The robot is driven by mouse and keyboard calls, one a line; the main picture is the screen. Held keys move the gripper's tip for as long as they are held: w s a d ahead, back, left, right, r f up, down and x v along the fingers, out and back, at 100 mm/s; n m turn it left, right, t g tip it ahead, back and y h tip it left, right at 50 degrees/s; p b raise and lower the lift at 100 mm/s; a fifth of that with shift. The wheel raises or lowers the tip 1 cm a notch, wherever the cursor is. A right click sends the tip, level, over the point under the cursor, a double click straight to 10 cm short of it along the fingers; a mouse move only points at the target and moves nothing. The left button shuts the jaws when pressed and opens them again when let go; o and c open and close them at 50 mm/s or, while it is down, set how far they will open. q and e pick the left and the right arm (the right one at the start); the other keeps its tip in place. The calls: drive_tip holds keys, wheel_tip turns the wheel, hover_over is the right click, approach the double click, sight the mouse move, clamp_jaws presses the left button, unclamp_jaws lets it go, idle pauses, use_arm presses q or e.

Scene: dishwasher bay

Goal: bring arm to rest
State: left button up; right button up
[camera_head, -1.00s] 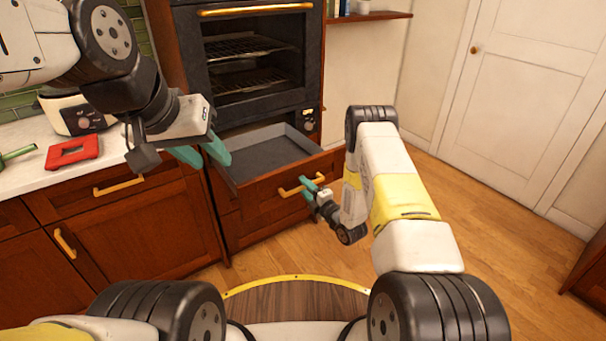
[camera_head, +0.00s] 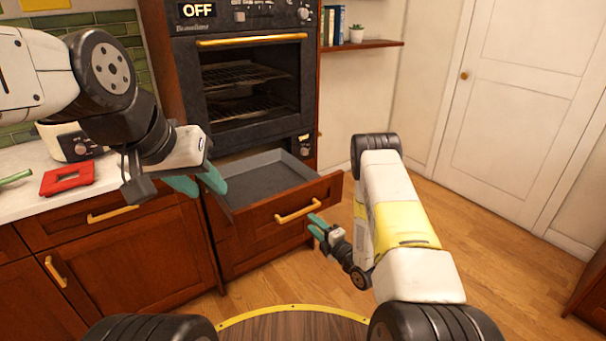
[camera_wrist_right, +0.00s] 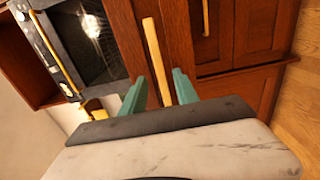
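My right gripper (camera_head: 314,224) is in front of the open drawer (camera_head: 255,222), just right of and below its gold handle (camera_head: 298,210). Its teal fingers are apart with nothing held. In the right wrist view the open right gripper (camera_wrist_right: 159,80) shows a gold handle (camera_wrist_right: 155,55) lying between and beyond the fingers, apparently not gripped. My left gripper (camera_head: 199,183) hangs at the drawer's left side, by the counter edge. Its teal fingers are spread and hold nothing visible.
The drawer is pulled out below the oven (camera_head: 250,90) and holds a grey tray (camera_head: 255,180). A red object (camera_head: 68,178) and a toaster-like appliance (camera_head: 75,140) are on the counter (camera_head: 25,200) at left. The wooden floor (camera_head: 480,235) at right is clear.

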drive_tip(key=w+d+r+m+g+h, duration=0.1)
drive_tip(key=w+d+r+m+h, duration=0.15)
drive_tip(key=r, duration=0.45)
drive_tip(key=w+d+r+m+h, duration=0.2)
drive_tip(key=r+m, duration=0.1)
drive_tip(key=r, duration=0.4)
drive_tip(key=w+d+r+m+g+h, duration=0.1)
drive_tip(key=w+d+r+m+h, duration=0.15)
drive_tip(key=r, duration=0.45)
drive_tip(key=s+d+r+m+g+h, duration=0.1)
drive_tip(key=s+d+r+m+g, duration=0.1)
drive_tip(key=s+r+m, duration=0.7)
drive_tip(key=s+a+r+m+g, duration=0.1)
drive_tip(key=s+r+m+g, duration=0.1)
drive_tip(key=s, duration=1.2)
drive_tip(key=s+a+r+m+g, duration=0.1)
drive_tip(key=s+r+m+g, duration=0.2)
drive_tip(key=s, duration=1.2)
wheel_tip(320, 180, up, 3)
drive_tip(key=shift+s+a+r+m+y, duration=0.1)
drive_tip(key=shift+s+a+m+y, duration=0.15)
drive_tip(key=shift+m, duration=0.65)
drive_tip(key=shift+w, duration=0.1)
